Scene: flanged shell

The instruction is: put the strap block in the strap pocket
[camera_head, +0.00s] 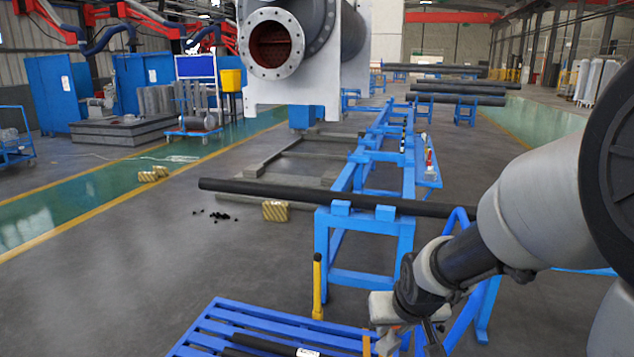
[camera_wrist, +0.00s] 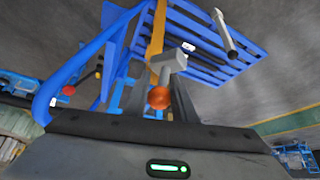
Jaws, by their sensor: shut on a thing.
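In the wrist view my gripper (camera_wrist: 160,88) is shut on a grey piece (camera_wrist: 168,62) with a blocky head and an orange-brown round end between the fingers. It looks like the strap block, though no marking confirms this. The same rack lies beyond the gripper in the wrist view (camera_wrist: 205,50), with a yellow bar (camera_wrist: 158,28) behind the held piece. I cannot pick out the strap pocket.
A blue trestle (camera_head: 365,250) carries a long dark pipe (camera_head: 270,191) just beyond my arm. A yellow post (camera_head: 317,288) stands between trestle and rack. A striped block (camera_head: 275,211) lies on the floor. The large flanged shell (camera_head: 335,45) is farther back.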

